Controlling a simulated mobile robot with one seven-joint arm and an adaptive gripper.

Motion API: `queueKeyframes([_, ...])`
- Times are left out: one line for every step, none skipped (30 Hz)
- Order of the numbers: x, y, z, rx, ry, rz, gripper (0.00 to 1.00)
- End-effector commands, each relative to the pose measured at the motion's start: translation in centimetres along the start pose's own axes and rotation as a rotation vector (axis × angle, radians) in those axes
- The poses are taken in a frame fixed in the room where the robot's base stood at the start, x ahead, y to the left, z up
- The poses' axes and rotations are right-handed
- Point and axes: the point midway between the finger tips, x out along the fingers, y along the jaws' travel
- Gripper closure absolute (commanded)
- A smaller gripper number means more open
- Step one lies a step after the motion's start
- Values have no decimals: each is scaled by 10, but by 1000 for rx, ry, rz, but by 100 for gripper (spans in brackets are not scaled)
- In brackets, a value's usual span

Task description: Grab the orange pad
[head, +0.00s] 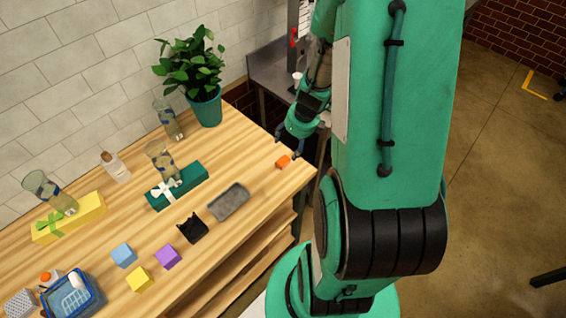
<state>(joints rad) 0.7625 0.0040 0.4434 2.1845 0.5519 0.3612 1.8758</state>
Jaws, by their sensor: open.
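The orange pad (283,161) is a small flat orange piece lying on the wooden table (252,160) near its right end. My gripper (299,148) hangs above and just right of the pad, fingers spread and pointing down toward the table. It is open, and nothing shows between the fingers. One finger is near the pad; I cannot tell exactly how high it is above the table. Part of my gripper's right side is dark and close to my arm.
A grey tray (229,202), a black holder (193,229) and blue (124,255), purple (168,257) and yellow (139,279) cubes lie left of the pad. A potted plant (206,105) and a teal gift box (177,187) stand farther back. The table's right edge is close to the pad.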

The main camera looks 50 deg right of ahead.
Motion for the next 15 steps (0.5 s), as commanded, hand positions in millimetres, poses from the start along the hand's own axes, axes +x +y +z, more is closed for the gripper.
queueKeyframes([6, 0, 0, 0, 1, 1, 31])
queueKeyframes([9, 0, 0, -1, 1, 1, 31])
queueKeyframes([14, 0, 0, 0, 1, 1, 31])
queueKeyframes([18, 0, -1, 0, 1, 1, 31])
queueKeyframes([22, 0, -1, 0, 1, 1, 31])
queueKeyframes([29, 1, -1, -1, 2, 1, 31])
queueKeyframes([34, 1, -1, -1, 2, 2, 31])
queueKeyframes([39, 1, -1, -1, 2, 2, 31])
queueKeyframes([45, 1, -1, 0, 2, 2, 31])
queueKeyframes([50, 1, -1, -1, 2, 2, 31])
queueKeyframes([54, 1, -1, -2, 2, 1, 31])
queueKeyframes([60, 1, -1, -1, 1, 1, 31])
queueKeyframes([64, 1, -1, 0, 1, 1, 31])
queueKeyframes([67, 1, -1, -1, 1, 1, 31])
queueKeyframes([71, 0, 0, -2, 1, 1, 31])
